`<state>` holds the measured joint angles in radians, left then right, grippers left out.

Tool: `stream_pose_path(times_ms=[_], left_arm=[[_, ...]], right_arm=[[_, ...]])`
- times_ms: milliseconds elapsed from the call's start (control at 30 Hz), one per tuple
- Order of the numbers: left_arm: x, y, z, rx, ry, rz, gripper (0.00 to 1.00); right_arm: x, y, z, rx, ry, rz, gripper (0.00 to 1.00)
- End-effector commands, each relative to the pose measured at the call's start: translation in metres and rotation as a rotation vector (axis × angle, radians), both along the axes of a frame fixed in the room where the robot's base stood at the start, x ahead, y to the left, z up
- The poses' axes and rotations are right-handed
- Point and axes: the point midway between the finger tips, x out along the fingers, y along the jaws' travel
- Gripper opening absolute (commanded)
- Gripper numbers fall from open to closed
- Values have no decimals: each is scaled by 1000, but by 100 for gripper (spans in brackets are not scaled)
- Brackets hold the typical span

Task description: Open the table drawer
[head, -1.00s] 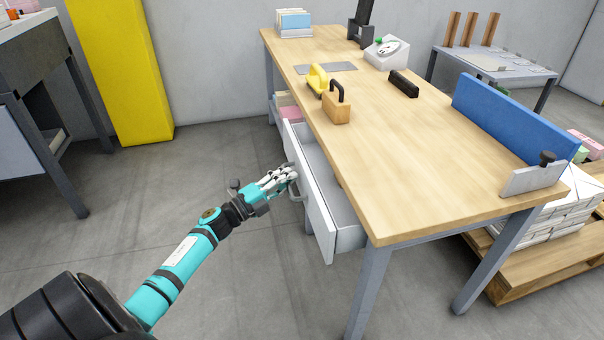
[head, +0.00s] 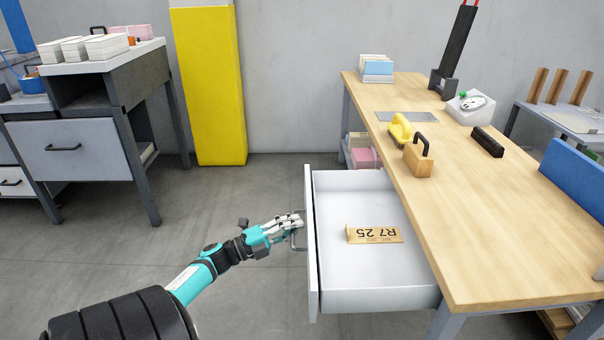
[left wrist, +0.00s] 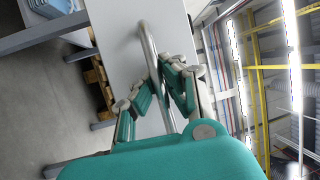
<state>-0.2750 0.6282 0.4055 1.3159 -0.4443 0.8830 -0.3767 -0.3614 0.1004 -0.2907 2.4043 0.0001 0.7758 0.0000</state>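The table drawer (head: 350,281) is pulled well out of the left side of the wooden table (head: 490,231). Its inside is white, and a wooden block marked "R7 25" (head: 374,235) lies in it. My left gripper (head: 292,222) is at the outer face of the drawer front, on its metal handle (head: 295,242). In the left wrist view, the curved handle (left wrist: 152,60) passes between the fingers of my left gripper (left wrist: 157,92), which are closed around it. My right gripper is in neither view.
A yellow pillar (head: 208,85) and a grey workbench (head: 80,140) stand at the back left. On the tabletop are a wooden block with a black handle (head: 418,162), a yellow tool (head: 399,131) and a black bar (head: 487,142). The floor left of the drawer is clear.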

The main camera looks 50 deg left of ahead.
Motion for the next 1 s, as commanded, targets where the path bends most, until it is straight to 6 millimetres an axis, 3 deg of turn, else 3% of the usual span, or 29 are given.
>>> stream_pose_path(times_ms=[333,600,867,1000], left_arm=[[-2,-1,-4,-3,7,-4,0],[-1,-1,-2,-1,4,-3,34],[-2,0,-2,0,2,-1,34],[-13,4,-5,0,5,-1,34]], right_arm=[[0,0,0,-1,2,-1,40],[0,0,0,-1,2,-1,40],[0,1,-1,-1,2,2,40],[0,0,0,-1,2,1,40]])
